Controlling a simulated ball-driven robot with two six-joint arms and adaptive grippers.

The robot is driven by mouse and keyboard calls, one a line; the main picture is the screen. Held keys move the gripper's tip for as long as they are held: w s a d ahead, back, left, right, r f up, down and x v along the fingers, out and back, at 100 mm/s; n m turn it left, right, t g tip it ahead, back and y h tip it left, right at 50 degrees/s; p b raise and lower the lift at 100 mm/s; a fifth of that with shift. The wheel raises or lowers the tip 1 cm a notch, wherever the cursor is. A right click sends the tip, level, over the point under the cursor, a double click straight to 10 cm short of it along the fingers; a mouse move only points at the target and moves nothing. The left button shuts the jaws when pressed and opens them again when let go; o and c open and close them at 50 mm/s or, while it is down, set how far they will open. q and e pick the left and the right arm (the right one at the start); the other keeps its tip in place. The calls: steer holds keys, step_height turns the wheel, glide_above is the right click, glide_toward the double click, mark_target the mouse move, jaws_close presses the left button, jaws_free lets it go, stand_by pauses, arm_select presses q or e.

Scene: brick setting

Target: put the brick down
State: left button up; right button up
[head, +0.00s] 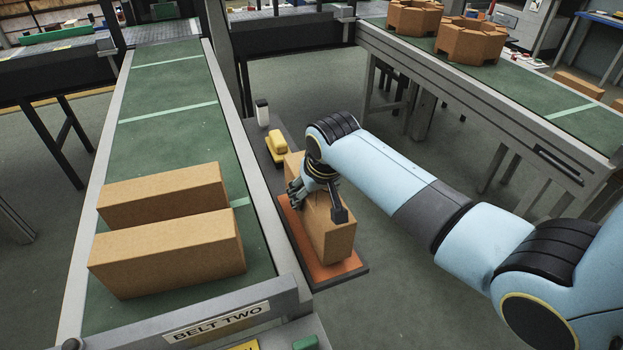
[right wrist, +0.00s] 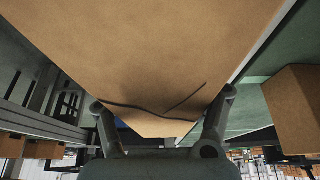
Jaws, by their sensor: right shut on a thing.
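A long tan brick (head: 335,238) is in my right gripper (head: 316,192), with the fingers closed across it near its upper part. In the right wrist view the brick (right wrist: 150,50) fills the middle, between the two fingers of the gripper (right wrist: 165,122). The brick is over an orange pad (head: 350,264) beside the left belt. I cannot tell whether its underside touches the pad. Two more tan bricks, a nearer one (head: 170,255) and a farther one (head: 160,197), lie side by side on the green belt (head: 165,100). My left gripper is not in view.
A yellow object (head: 277,148) and a white-and-black container (head: 262,113) stand on the grey ledge behind the pad. A sign reading BELT TWO (head: 217,321) is at the belt's near end. Another belt (head: 520,95) at right carries brown notched blocks (head: 470,42).

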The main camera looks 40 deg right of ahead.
mark_target(322, 196)
steer(key=shift+x, duration=0.95)
steer(key=shift+s+a+f, duration=0.1)
steer(key=shift+s, duration=0.15)
steer(key=o, duration=1.8)
steer(key=shift+s+f, duration=0.15)
steer(key=p+v, duration=0.1)
steer(key=v, duration=1.1)
steer(key=shift+s, duration=0.1)
